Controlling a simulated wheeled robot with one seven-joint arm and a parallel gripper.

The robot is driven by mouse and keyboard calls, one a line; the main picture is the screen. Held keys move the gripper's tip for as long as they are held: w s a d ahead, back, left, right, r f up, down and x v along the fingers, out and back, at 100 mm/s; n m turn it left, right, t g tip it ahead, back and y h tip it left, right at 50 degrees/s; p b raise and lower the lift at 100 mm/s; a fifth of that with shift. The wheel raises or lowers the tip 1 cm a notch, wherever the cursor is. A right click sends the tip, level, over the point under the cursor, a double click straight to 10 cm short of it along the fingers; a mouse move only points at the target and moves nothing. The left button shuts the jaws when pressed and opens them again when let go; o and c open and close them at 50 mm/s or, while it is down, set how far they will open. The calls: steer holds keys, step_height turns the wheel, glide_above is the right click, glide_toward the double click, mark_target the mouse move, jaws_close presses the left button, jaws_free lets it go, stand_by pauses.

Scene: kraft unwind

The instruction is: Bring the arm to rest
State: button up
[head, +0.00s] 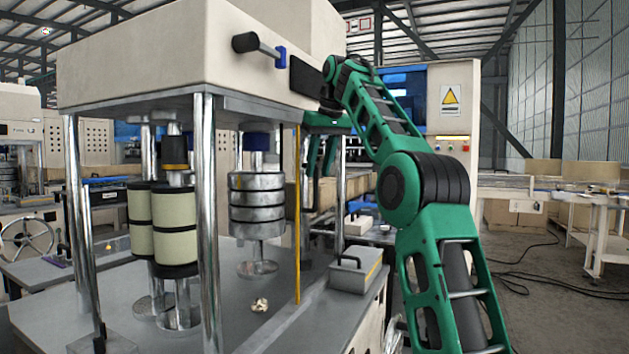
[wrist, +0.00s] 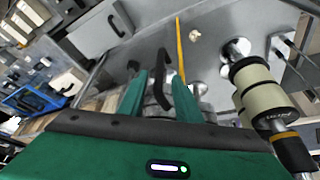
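My gripper (head: 320,172) hangs fingers down at the right side of the machine, behind the yellow upright strip (head: 297,225) in the head view. My green arm reaches up from the lower right and bends over at the top towards it. The gripper also shows in the wrist view (wrist: 158,85), its two green fingers apart. A dark curved piece shows between them; I cannot tell whether it belongs to the gripper. I see no object gripped.
The machine's cream housing (head: 185,55) and chrome posts stand close left. Cream rollers (head: 173,222) and stacked metal discs (head: 257,200) hang inside. A grey box with handle (head: 355,272) and crumpled scrap (head: 260,305) are on the bench. Floor at right is open, with cables.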

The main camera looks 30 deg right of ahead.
steer(key=shift+s+r, duration=0.15)
steer(key=shift+r, duration=0.25)
stand_by(0.3)
steer(key=s+a+f+m+g, duration=0.1)
steer(key=s+f+m+g, duration=0.1)
steer(key=s+f, duration=1.9)
steer(key=s+a+f+m+g, duration=0.1)
steer(key=s+f+m, duration=0.3)
steer(key=s+f, duration=1.6)
steer(key=s+g, duration=0.1)
steer(key=s, duration=0.4)
steer(key=shift+a+f+m, duration=0.2)
steer(key=shift+f+m, duration=0.15)
steer(key=shift+m, duration=0.05)
